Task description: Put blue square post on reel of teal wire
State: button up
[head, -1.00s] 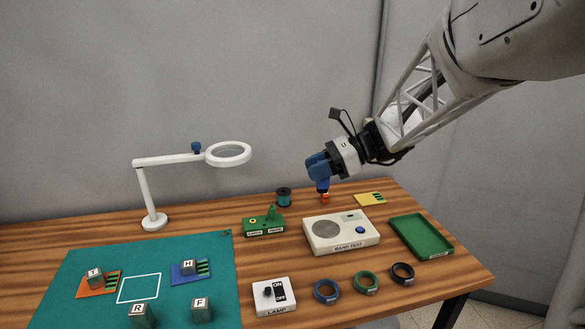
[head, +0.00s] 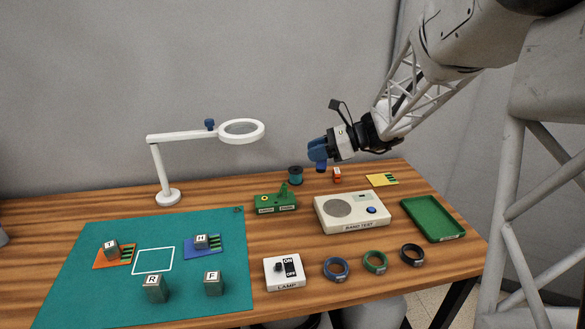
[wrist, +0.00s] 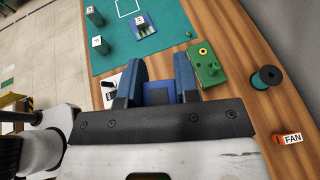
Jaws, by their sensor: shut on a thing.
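The reel of teal wire (head: 295,175) stands upright on the back of the table. It shows in the wrist view (wrist: 267,79) at the right, with a black top. My gripper (head: 319,161) is shut on the blue square post (head: 321,169). The post hangs from the fingertips in the air, to the right of the reel in the head view and apart from it.
A red block labelled FAN (head: 337,176) stands right of the reel. A magnifier lamp (head: 160,180) rises at left. A green tray (head: 432,218) and yellow card (head: 382,180) lie right.

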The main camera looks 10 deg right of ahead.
jog(key=w+a+f+m+t, duration=0.1)
jog(key=w+f+m+t, duration=0.1)
jog(key=w+f, duration=0.9)
jog(key=shift+w+a+h, duration=0.15)
jog(key=shift+a+h, duration=0.15)
send_over(292, 169)
jog(key=shift+s+a+f, duration=0.1)
jog(key=shift+s+f, duration=0.35)
jog(key=shift+f, duration=0.3)
jog(key=shift+w+f, duration=0.1)
jog(key=shift+w, duration=0.4)
jog(key=shift+s+f, duration=0.1)
jog(key=shift+f, duration=1.55)
jog(key=shift+f, duration=0.15)
